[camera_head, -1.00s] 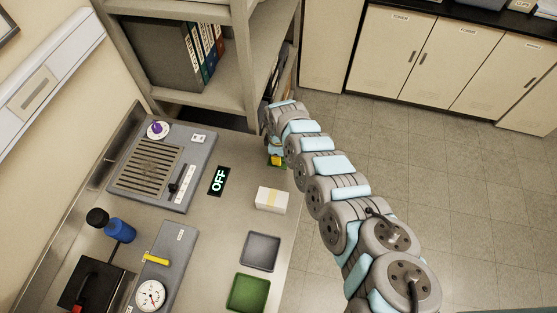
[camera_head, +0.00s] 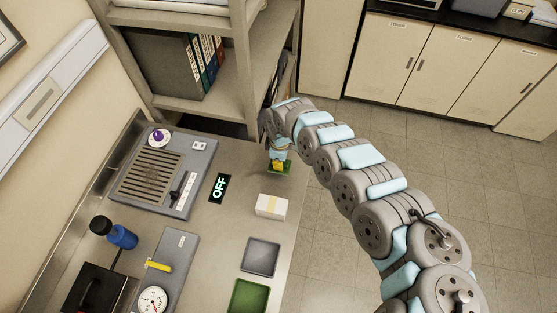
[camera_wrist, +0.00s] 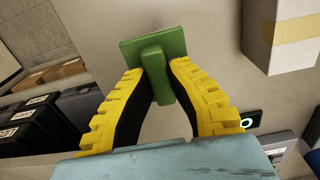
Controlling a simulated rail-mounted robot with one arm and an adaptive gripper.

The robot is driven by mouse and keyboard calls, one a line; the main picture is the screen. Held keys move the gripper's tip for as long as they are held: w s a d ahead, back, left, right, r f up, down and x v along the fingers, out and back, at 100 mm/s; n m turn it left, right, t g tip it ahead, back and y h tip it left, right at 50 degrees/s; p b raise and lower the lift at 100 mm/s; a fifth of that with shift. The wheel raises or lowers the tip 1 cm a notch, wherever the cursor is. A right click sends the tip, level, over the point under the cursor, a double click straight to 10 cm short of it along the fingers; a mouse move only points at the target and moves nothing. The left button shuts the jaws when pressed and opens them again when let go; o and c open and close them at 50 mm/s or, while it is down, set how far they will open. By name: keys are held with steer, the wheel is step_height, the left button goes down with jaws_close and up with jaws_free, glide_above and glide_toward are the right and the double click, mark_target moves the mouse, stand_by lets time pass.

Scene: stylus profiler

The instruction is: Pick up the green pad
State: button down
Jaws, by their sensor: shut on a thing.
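The green pad (camera_wrist: 158,50) is a flat green plate with a green handle bar, seen at the top middle of the wrist view. My gripper (camera_wrist: 155,75) has its two yellow fingers shut on the pad's handle, one finger on each side. In the head view my gripper (camera_head: 279,160) is at the back right of the bench, and the green pad (camera_head: 286,170) shows as a small green patch below the fingertips. I cannot tell how far the pad is above the bench top.
A white box with a yellow band (camera_head: 271,206) stands just in front. A grey tray (camera_head: 261,257) and a green tray (camera_head: 250,296) lie nearer. The shelf unit (camera_head: 239,88) rises behind.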

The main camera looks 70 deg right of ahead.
mark_target(283, 174)
steer(key=s+r, duration=0.1)
steer(key=a+r, duration=0.1)
steer(key=shift+s+a+r+p, duration=0.2)
steer(key=shift+s+r+p, duration=0.1)
steer(key=shift+s, duration=0.1)
steer(key=shift+s+a+r+p, duration=0.25)
steer(key=shift+a+p, duration=0.3)
steer(key=shift+p, duration=0.2)
steer(key=shift+r+p, duration=0.15)
steer(key=shift+p, duration=0.2)
steer(key=s+a+r+p, duration=0.3)
steer(key=s+a+p, duration=0.2)
steer(key=p, duration=0.4)
steer(key=shift+a, duration=0.45)
steer(key=shift+s, duration=0.15)
steer(key=c, duration=1.7)
jaws_free()
jaws_close()
